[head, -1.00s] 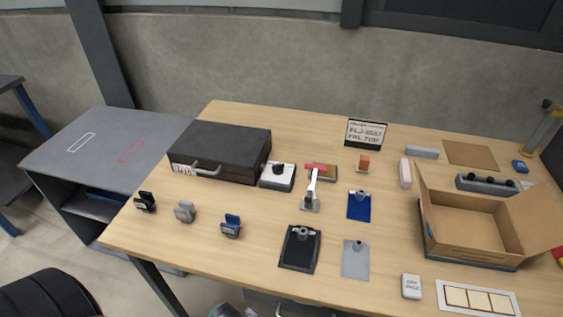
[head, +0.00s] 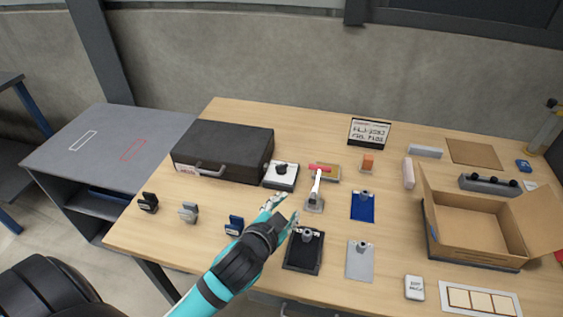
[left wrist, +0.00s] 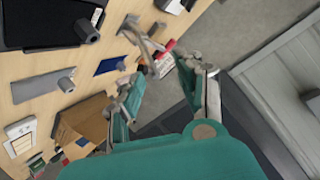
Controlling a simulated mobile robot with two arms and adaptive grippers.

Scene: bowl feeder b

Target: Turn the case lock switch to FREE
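The white switch box (head: 284,183) with a black knob (head: 281,168) on top sits on the table, just right of the black case (head: 225,148). The case is closed, with its handle facing the front. I cannot read any marks on the switch. My left gripper (head: 287,210) is in front of the switch box and apart from it, above the table near the black clipboard. Its fingers are spread and empty; they also show apart in the left wrist view (left wrist: 163,68). My right gripper is in neither view.
A red-handled lever clamp (head: 315,190) stands right of the switch box. The black clipboard (head: 302,260), a blue one (head: 362,207) and several small clips lie nearby. An open cardboard box (head: 470,254) is at the right. A grey side table (head: 105,150) stands left.

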